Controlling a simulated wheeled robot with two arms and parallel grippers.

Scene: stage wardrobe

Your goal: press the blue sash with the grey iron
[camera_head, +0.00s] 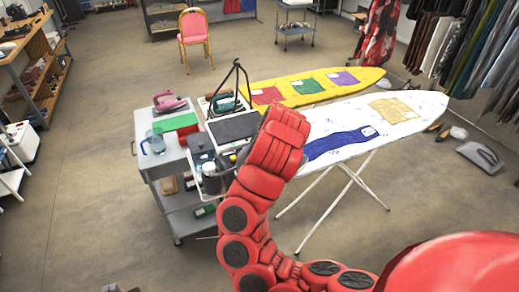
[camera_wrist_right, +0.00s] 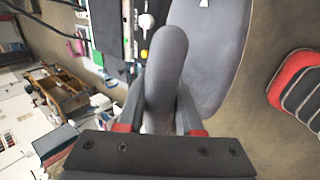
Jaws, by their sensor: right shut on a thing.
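The blue sash (camera_head: 341,143) lies flat on the white ironing board (camera_head: 330,118) in the head view, at its near left part. In the right wrist view my right gripper (camera_wrist_right: 160,115) is shut on a dark grey, rounded, elongated thing (camera_wrist_right: 166,65), which looks like the grey iron's handle. A wide grey oval (camera_wrist_right: 208,55) shows behind it; I cannot tell whether it is part of the iron. In the head view a red arm of mine covers the middle and hides its fingers and anything held. I cannot make out my left gripper's fingers.
A grey cart (camera_head: 160,170) beside the board's left end bears a pink iron (camera_head: 168,101), a teal iron (camera_head: 223,104), a green cloth (camera_head: 175,123), a jug (camera_head: 154,143) and bottles. A yellow board (camera_head: 290,82) with several cloths stands behind. A tan cloth (camera_head: 393,109) lies on the white board.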

